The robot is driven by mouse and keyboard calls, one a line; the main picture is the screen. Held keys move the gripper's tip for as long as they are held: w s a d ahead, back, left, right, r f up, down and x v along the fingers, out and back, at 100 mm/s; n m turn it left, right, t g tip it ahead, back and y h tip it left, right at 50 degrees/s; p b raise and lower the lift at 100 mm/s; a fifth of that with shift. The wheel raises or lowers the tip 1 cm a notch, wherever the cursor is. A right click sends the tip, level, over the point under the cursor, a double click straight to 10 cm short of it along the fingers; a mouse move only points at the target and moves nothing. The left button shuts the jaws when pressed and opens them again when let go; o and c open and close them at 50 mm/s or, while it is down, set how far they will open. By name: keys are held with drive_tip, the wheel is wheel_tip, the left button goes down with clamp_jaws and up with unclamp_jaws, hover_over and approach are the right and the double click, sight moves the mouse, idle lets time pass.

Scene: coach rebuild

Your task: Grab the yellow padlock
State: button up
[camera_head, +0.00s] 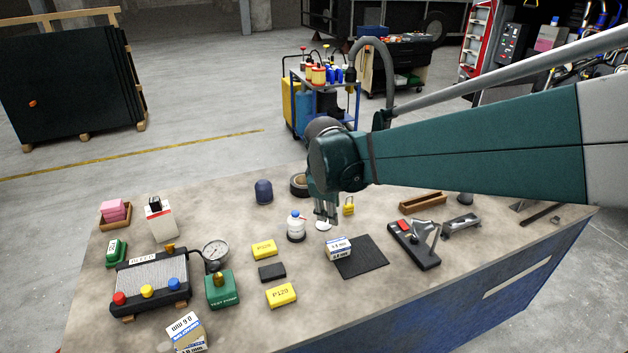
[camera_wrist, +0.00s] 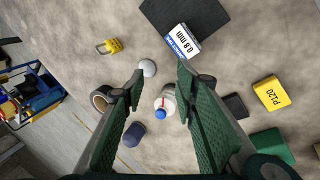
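The yellow padlock (camera_head: 349,206) stands on the workbench just right of my gripper in the head view. In the wrist view the padlock (camera_wrist: 109,46) is at the upper left, outside the space between the fingers, with its grey shackle pointing left. My gripper (camera_head: 325,216) points down over the bench. In the wrist view its green fingers (camera_wrist: 160,82) are apart with nothing held between them. The gap in height between the fingertips and the bench is hard to tell.
A white round object (camera_head: 323,225) and a blue-capped bottle (camera_head: 296,226) are close to the fingers. A tape roll (camera_head: 298,185) and dark blue cylinder (camera_head: 263,192) stand behind. Bare bench surrounds the padlock.

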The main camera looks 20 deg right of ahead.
drive_tip(key=w+d+f+n+g+p, duration=0.2)
drive_tip(key=w+d+n+p, duration=0.25)
drive_tip(key=w, duration=0.35)
drive_tip(key=n+g+h+p, duration=0.2)
drive_tip(key=n+p, duration=0.1)
drive_tip(key=p, duration=0.2)
approach(349, 204)
wheel_tip(349, 204, down, 3)
drive_tip(key=shift+s+d+r, duration=0.15)
drive_tip(key=shift+d+r, duration=0.05)
drive_tip(key=shift+d, duration=0.15)
drive_tip(key=shift+x, duration=1.3)
drive_tip(key=shift+f, duration=0.1)
drive_tip(key=shift+x, duration=2.55)
clamp_jaws()
